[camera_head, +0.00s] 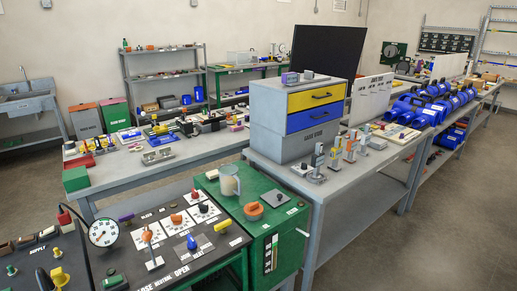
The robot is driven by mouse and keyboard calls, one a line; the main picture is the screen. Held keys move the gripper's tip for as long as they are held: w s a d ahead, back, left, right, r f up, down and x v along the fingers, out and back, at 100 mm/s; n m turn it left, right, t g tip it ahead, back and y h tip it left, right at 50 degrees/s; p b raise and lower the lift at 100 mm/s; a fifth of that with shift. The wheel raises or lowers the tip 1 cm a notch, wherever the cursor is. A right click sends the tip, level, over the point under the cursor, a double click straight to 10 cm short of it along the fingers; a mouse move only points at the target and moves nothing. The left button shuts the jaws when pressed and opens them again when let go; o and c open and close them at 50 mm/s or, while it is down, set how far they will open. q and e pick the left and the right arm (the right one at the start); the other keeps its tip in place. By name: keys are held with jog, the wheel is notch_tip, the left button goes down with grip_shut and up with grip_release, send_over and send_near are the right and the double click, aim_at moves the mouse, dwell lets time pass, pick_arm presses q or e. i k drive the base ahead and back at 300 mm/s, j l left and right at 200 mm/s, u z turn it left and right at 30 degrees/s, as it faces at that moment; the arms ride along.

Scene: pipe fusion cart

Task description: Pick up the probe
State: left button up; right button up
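Neither of my grippers shows in the head view. I cannot tell for certain which object is the probe. A thin black stem or cable (82,238) with a red part near its top rises at the left of the near panel, beside a round white dial gauge (103,232). Small upright grey devices (318,160) with coloured tops stand on the right bench. Nothing is seen being held.
The near control panel (120,262) carries several knobs and levers. A green cabinet (284,215) adjoins it, with a clear mug (229,181) and an orange knob (253,210) on top. A grey bench (340,187) holds a yellow-and-blue drawer unit (316,110). Floor is clear at right.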

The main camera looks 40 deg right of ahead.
aim_at(318, 159)
jog(key=l, duration=2.45)
jog(key=l+u, duration=0.2)
jog(key=l, duration=0.9)
jog(key=l+u, duration=0.25)
jog(key=l, duration=0.9)
